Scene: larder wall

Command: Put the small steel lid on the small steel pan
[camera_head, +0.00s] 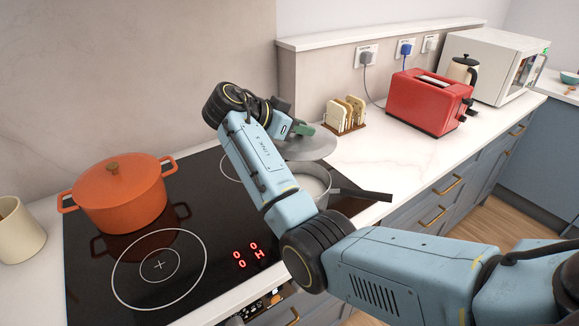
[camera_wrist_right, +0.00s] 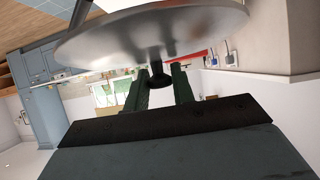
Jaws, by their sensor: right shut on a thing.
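The small steel lid (camera_head: 312,150) is a grey disc held above the small steel pan. My right gripper (camera_head: 303,129) is shut on the lid's knob. In the right wrist view the lid (camera_wrist_right: 150,35) fills the top, with its dark knob (camera_wrist_right: 159,78) between the fingers of my right gripper (camera_wrist_right: 162,85). The small steel pan (camera_head: 318,185) stands open at the hob's right side, its dark handle pointing right. The lid appears slightly behind the pan's opening and apart from it. My arm hides part of the pan and lid. My left gripper is not in view.
An orange pot (camera_head: 120,195) with its lid on stands on the left of the black hob (camera_head: 190,285). A toast rack (camera_head: 345,115), a red toaster (camera_head: 430,102) and a white microwave (camera_head: 500,65) stand along the back counter. Counter (camera_head: 375,160) right of the hob is clear.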

